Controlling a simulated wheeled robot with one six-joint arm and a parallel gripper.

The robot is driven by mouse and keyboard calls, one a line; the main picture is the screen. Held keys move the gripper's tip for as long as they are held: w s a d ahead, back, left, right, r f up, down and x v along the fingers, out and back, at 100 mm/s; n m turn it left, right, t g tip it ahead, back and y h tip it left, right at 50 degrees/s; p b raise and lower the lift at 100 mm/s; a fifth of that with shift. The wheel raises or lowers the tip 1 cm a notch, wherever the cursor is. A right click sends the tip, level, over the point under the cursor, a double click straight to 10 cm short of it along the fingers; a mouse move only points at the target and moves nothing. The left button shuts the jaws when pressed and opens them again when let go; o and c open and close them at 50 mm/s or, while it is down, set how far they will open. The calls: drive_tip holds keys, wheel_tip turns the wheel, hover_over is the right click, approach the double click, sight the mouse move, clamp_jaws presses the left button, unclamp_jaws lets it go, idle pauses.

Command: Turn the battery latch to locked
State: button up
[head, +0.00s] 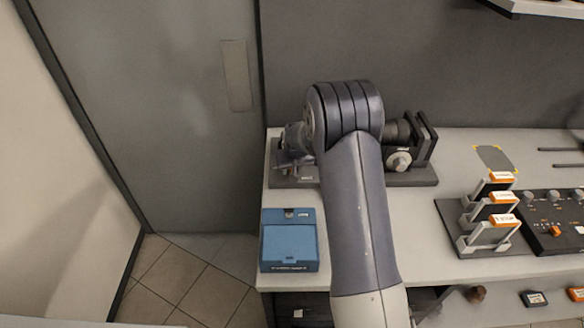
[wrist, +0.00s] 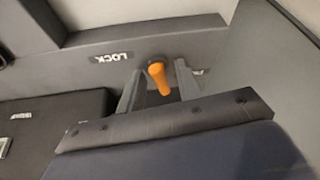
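In the wrist view, the orange latch lever (wrist: 159,78) stands out from a dark grey surface. A white LOCK label (wrist: 111,57) is printed to its left, and a second marking (wrist: 196,72) lies just right of the lever, partly hidden by a finger. My gripper (wrist: 158,85) is open, with one finger on each side of the lever. I cannot tell whether either finger touches it. In the head view, my arm covers the middle of the black apparatus (head: 415,178) at the back of the bench, and the latch does not show.
A blue box (head: 290,245) sits at the bench's front left corner. A rack with orange-labelled cards (head: 485,240) and a black control panel (head: 553,236) stand to the right. A grey wall rises behind.

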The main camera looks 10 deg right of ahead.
drive_tip(key=shift+c, duration=0.3)
clamp_jaws()
drive_tip(key=shift+f+m+h+b, duration=0.15)
drive_tip(key=shift+m+h+b, duration=0.15)
drive_tip(key=shift+m+b, duration=0.75)
drive_tip(key=shift+r+m+b, duration=0.2)
drive_tip(key=shift+m+b, duration=0.05)
drive_tip(key=shift+b, duration=0.45)
drive_tip(key=shift+o, duration=0.3)
unclamp_jaws()
drive_tip(key=b+v, duration=0.2)
drive_tip(key=v, duration=0.8)
drive_tip(key=shift+s+a+r, duration=0.2)
drive_tip(key=shift+a+r, duration=0.05)
drive_tip(key=shift+r, duration=0.1)
